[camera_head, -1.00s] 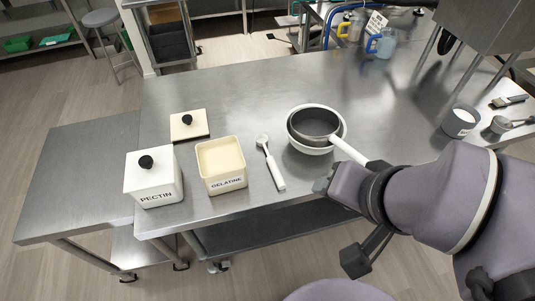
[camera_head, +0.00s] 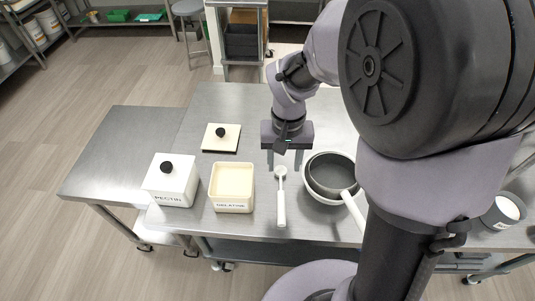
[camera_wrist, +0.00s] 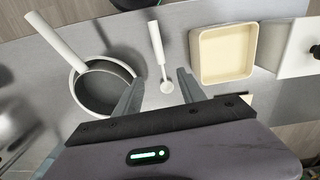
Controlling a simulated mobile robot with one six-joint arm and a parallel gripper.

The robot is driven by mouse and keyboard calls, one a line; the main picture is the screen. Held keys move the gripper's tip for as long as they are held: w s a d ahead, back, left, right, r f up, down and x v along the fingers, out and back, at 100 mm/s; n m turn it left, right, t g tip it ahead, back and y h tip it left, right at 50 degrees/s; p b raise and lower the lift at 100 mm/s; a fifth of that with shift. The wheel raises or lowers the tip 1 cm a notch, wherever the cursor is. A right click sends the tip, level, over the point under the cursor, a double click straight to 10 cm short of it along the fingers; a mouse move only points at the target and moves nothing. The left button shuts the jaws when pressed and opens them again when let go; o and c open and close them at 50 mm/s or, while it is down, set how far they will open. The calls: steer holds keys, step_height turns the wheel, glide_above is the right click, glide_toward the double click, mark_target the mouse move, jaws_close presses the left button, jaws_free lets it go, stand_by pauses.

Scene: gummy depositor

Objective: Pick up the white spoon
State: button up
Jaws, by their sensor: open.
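The white spoon (camera_head: 281,198) lies on the steel table between the open gelatine box and the pan, its handle toward the table's front edge and its small round bowl at the far end. My gripper (camera_head: 284,160) is open and empty above the table, over the far end of the spoon. In the wrist view the spoon (camera_wrist: 158,55) shows whole, with its bowl near the gap between my open fingers (camera_wrist: 160,88). The fingers do not touch it.
The gelatine box (camera_head: 232,187) stands left of the spoon, with the lidded pectin box (camera_head: 172,182) further left and a loose lid (camera_head: 221,138) behind. My arm hides the table's right part.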

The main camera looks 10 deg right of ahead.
steer(key=b, duration=0.4)
glide_above(281, 198)
step_height(281, 198, down, 12)
steer(key=shift+f, duration=0.1)
step_height(281, 198, down, 5)
steer(key=b, duration=0.3)
steer(key=shift+s, duration=0.1)
jaws_close()
